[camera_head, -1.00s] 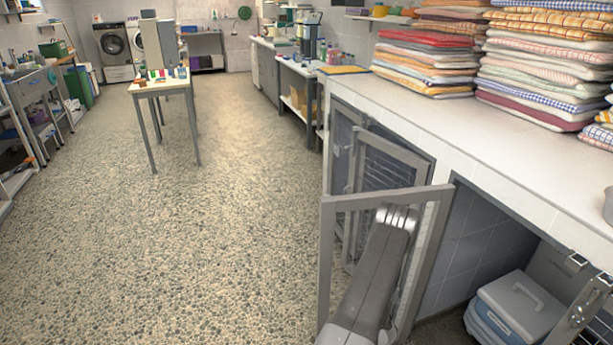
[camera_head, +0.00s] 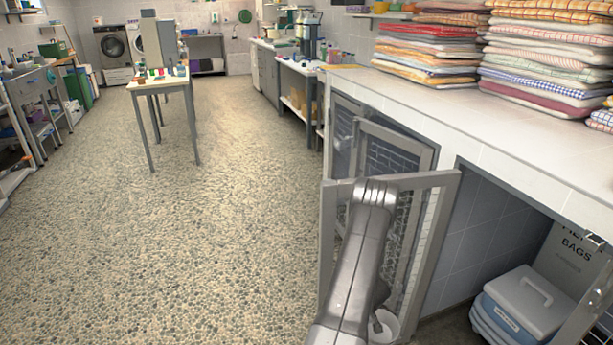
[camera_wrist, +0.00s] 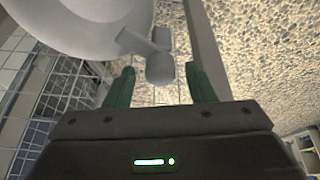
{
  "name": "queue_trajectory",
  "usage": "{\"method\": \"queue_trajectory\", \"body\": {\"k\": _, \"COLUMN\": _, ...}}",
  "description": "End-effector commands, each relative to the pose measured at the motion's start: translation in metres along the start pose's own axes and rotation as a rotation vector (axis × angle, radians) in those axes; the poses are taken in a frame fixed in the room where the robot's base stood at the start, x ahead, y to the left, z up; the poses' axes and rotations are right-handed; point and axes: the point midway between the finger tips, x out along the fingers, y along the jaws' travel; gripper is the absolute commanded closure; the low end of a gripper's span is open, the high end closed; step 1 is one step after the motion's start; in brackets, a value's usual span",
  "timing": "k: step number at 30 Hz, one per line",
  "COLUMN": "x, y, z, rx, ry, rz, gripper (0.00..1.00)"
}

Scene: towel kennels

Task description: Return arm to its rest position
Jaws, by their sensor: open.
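My arm stands in the lower middle of the head view, in front of the open mesh kennel door (camera_head: 432,240); its upper part overlaps the door's top rail. The fingers do not show clearly in the head view. In the wrist view my gripper (camera_wrist: 162,84) shows two green fingers spread apart with nothing held between them. A grey rounded part and a large pale curved body lie beyond the fingers; I cannot tell how far off they are.
Another mesh door stands open behind. The right kennel holds a grey-blue lidded box (camera_head: 525,302). Folded towel stacks (camera_head: 548,50) stand on the white counter (camera_head: 500,110). A small table (camera_head: 160,83) is farther back. The pebbled floor (camera_head: 220,230) at left is clear.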

Motion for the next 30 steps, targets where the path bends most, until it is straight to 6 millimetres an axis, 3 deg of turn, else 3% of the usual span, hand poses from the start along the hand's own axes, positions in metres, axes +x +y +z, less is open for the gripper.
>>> {"method": "queue_trajectory", "body": {"k": 30, "x": 0.0046, "y": -0.0021, "z": 0.0010, "rx": 0.331, "ry": -0.011, "rz": 0.139, "gripper": 0.50}}
